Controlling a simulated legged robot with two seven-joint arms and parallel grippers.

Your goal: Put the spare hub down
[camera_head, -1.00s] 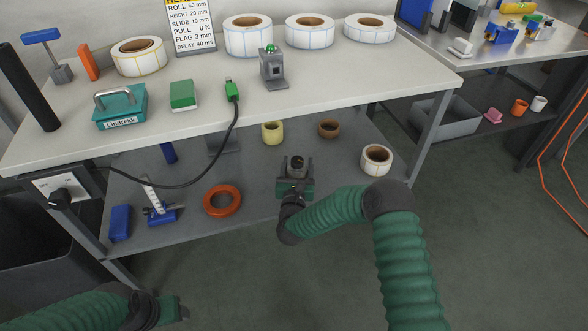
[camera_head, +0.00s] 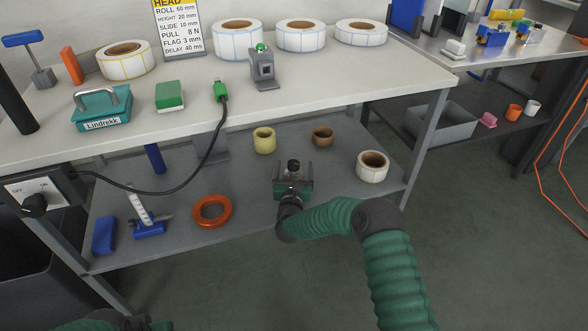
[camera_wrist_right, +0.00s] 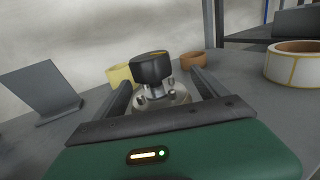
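The spare hub, with a black cap and a metal base, stands upright between the fingers of my right gripper (camera_head: 294,170), over the lower shelf (camera_head: 245,180). In the right wrist view the hub (camera_wrist_right: 152,70) sits between two dark fingers, which look spread to either side of it. Its bottom is hidden behind the gripper's palm, so its contact with the shelf does not show. Only a sliver of my left arm shows at the bottom left edge of the head view; its fingertips are out of sight.
On the shelf, a yellow ring (camera_head: 264,140) and a brown ring (camera_head: 323,136) stand behind the hub. A label roll (camera_head: 372,166) is to the right, an orange ring (camera_head: 212,211) to the left. The bench top (camera_head: 330,80) overhangs behind.

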